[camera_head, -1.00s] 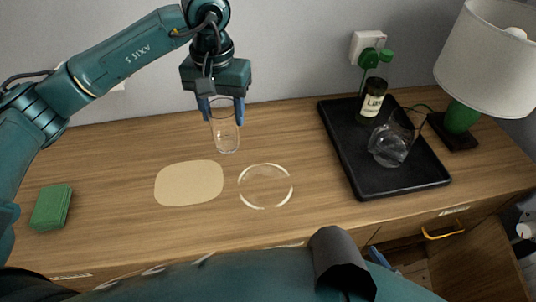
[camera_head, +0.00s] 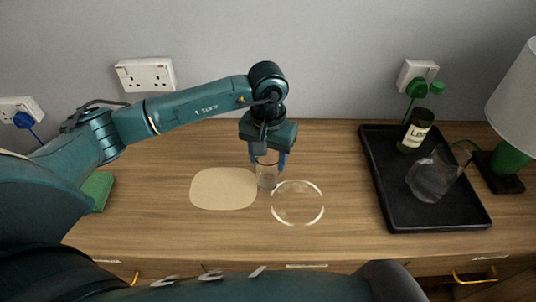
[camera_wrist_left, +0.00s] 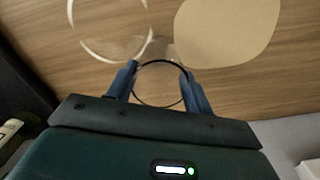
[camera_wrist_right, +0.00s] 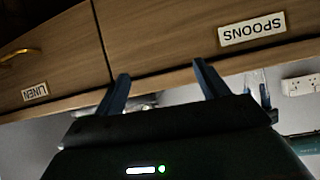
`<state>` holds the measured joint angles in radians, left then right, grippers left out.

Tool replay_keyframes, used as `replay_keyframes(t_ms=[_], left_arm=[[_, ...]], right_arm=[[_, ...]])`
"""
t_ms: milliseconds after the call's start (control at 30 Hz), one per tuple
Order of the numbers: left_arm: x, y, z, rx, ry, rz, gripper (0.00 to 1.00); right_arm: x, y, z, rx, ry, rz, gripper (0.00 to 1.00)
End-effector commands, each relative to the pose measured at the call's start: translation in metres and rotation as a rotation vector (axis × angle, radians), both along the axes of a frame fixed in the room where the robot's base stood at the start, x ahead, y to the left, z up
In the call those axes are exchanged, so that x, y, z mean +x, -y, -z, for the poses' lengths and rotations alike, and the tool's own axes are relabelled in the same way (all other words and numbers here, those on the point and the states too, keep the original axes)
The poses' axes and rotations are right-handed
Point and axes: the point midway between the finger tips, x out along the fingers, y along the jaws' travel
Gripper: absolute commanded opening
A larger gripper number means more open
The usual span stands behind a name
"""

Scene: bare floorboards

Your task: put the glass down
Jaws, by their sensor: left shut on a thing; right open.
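My left gripper (camera_head: 268,161) is shut on a clear drinking glass (camera_head: 267,182), which is upright. Its base shows low over the wooden top, between the beige mat and the clear round disc; I cannot tell if it touches the wood. In the left wrist view the glass's dark round rim (camera_wrist_left: 161,62) sits between the two blue fingers (camera_wrist_left: 160,88). My right gripper (camera_wrist_right: 162,90) is open and empty in the right wrist view, by the drawer fronts below the top.
A beige mat (camera_head: 223,188) and a clear disc with a bright rim (camera_head: 297,224) lie flat. A black tray (camera_head: 440,218) at right holds a bottle (camera_head: 416,130) and a tilted clear vessel (camera_head: 432,178). A lamp (camera_head: 515,110) stands beyond it. A green block (camera_head: 98,189) is at left.

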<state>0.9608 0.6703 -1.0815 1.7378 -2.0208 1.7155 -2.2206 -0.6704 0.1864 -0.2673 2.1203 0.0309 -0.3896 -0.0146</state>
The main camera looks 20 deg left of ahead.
Motion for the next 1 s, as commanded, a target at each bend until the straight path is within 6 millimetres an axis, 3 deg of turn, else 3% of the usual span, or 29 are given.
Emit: replay_keyframes(t_ms=[167, 200, 433, 833, 1000], left_arm=[[0.000, 0.000, 0.004, 0.000, 0.002, 0.001, 0.06], [0.000, 0.000, 0.004, 0.000, 0.001, 0.001, 0.52], [0.000, 0.000, 0.003, 0.000, 0.000, 0.000, 0.71], [0.001, 0.000, -0.005, -0.001, 0.003, 0.000, 0.73], [0.002, 0.000, -0.036, -0.001, 0.007, 0.001, 0.73]], right_arm=[[0.000, 0.000, 0.006, 0.006, -0.001, 0.003, 0.73], [0.000, -0.001, 0.006, 0.011, -0.003, 0.004, 0.73], [0.001, -0.001, 0.002, 0.014, 0.001, 0.006, 0.73], [0.002, 0.000, -0.004, 0.004, 0.007, 0.005, 0.73], [0.002, -0.001, 0.003, 0.012, 0.004, 0.006, 0.73]])
